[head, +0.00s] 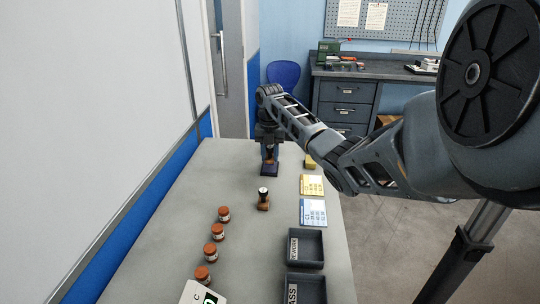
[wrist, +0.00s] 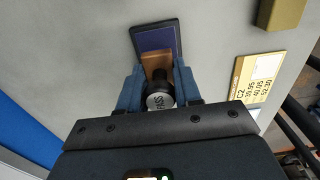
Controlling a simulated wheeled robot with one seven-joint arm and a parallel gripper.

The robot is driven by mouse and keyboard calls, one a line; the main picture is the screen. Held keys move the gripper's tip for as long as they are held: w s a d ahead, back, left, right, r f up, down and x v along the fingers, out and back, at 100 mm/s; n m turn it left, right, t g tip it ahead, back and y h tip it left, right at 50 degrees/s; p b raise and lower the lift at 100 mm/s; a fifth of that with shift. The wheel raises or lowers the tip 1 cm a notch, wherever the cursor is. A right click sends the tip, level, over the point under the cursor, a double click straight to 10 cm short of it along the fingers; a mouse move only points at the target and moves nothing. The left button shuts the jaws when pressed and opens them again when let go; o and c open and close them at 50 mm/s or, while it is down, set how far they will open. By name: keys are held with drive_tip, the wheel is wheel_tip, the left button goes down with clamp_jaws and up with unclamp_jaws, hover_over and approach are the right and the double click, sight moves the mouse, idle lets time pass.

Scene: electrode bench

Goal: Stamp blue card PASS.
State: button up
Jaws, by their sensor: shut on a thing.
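My gripper (wrist: 158,90) is shut on a stamp (wrist: 158,63) with a wooden base and a round cap that appears to read PASS. In the head view my gripper (head: 268,144) is at the far end of the bench. The stamp is upright over a dark blue ink pad (wrist: 160,38); the pad also shows in the head view (head: 269,172). I cannot tell whether stamp and pad touch. The blue card (head: 312,213) lies flat at the right edge, nearer than the gripper. A second stamp (head: 263,200) stands alone left of the card.
A yellow card (head: 312,184) lies just beyond the blue one, with a yellow block (head: 309,161) behind it. Two dark trays, REWORK (head: 321,250) and PASS (head: 323,285), sit at the near right. Several brown jars (head: 217,232) line the left. The bench's left far area is clear.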

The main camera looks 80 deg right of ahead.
sight(270, 147)
drive_tip(key=shift+r+p, duration=0.95)
drive_tip(key=shift+r, duration=1.45)
